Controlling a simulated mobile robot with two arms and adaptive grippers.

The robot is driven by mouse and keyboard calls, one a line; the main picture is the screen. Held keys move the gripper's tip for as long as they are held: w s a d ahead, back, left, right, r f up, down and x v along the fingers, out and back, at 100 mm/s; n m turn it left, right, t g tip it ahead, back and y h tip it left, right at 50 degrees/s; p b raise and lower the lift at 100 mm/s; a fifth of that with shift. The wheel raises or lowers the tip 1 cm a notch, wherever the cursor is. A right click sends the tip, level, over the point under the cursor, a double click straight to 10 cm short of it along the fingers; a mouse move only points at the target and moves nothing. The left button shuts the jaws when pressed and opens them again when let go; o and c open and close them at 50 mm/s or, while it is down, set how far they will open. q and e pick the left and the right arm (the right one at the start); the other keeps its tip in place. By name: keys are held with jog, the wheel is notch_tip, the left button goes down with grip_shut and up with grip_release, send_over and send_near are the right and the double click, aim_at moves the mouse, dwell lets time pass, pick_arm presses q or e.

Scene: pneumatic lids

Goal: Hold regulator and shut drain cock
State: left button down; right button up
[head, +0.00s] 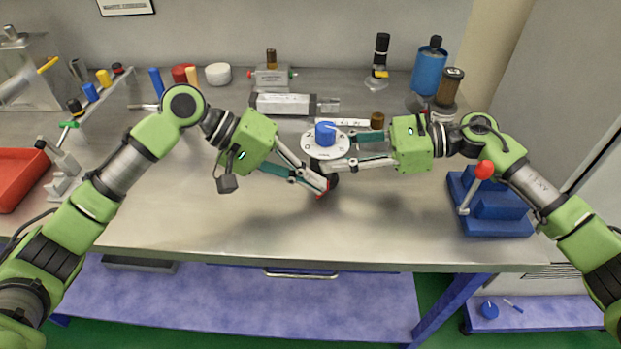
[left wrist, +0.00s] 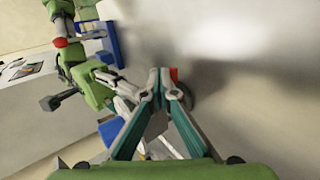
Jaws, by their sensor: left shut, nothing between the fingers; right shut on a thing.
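The regulator, with a white dial (head: 312,146) and a blue knob (head: 325,133), is above the middle of the bench. My right gripper (head: 340,151) is shut on it from the right, one finger on each side. My left gripper (head: 323,183) is shut and empty just below the dial. Its closed fingertips also show in the left wrist view (left wrist: 160,75). A small red piece, seemingly the drain cock's handle (left wrist: 174,73), is right beside those tips. Whether they touch is unclear. The regulator's dark lower part (head: 332,181) is partly hidden by the left fingers.
A blue vise-like block with a red-knobbed lever (head: 490,205) stands at the right. Cylinders and bottles line the back, with a blue canister (head: 428,72). A red tray (head: 18,178) is at the far left. The bench front (head: 230,225) is clear.

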aim_at(328, 188)
pick_arm(q)
jog(key=shift+s+d+y, duration=0.1)
jog(key=shift+d+y, duration=0.2)
jog(key=shift+y, duration=0.1)
jog(key=y, duration=0.1)
jog(key=d+y, duration=0.1)
jog(key=y, duration=0.1)
jog(key=shift+s+d, duration=0.1)
jog(key=shift+d, duration=0.2)
jog(key=shift+d+f, duration=0.2)
jog(key=shift+d, duration=0.2)
dwell(0.5)
jog(key=shift+r, duration=0.15)
jog(key=shift+w+r, duration=0.2)
jog(key=shift+r, duration=0.65)
